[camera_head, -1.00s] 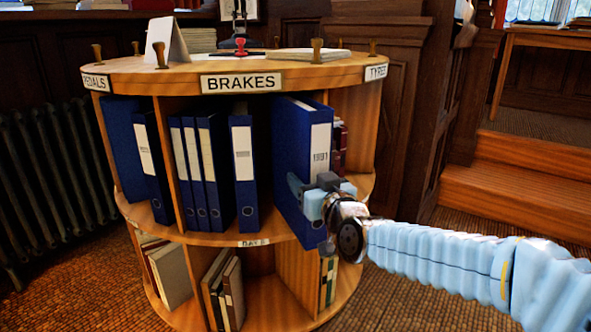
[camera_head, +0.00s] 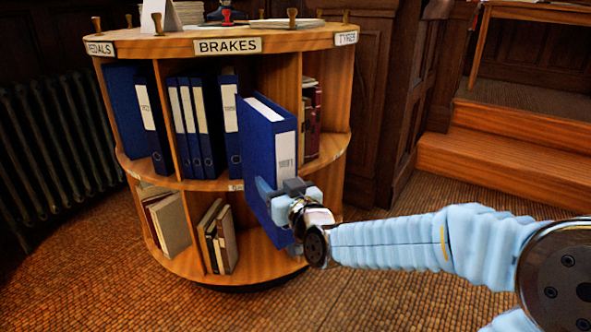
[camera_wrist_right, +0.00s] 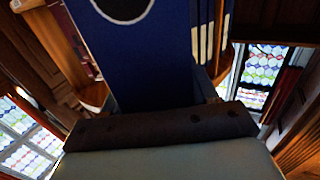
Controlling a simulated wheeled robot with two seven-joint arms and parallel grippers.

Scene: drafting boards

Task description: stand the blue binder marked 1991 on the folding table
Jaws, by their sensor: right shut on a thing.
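The blue binder (camera_head: 266,150) is upright and slightly tilted, in front of the round shelf, clear of the other binders. Its white spine label (camera_head: 286,153) faces right; the writing on it is too blurred to read now. My right gripper (camera_head: 285,195) is shut on the lower part of this binder. In the right wrist view the binder (camera_wrist_right: 145,60) fills the middle, with a dark round hole at the top. My left gripper is in neither view. I see no folding table for certain.
The round wooden shelf (camera_head: 222,44) marked BRAKES holds several other blue binders (camera_head: 190,125) and books. A radiator (camera_head: 60,140) stands at left. Wooden steps (camera_head: 500,150) rise at right, with a wooden table (camera_head: 540,14) above them. The carpeted floor in front is free.

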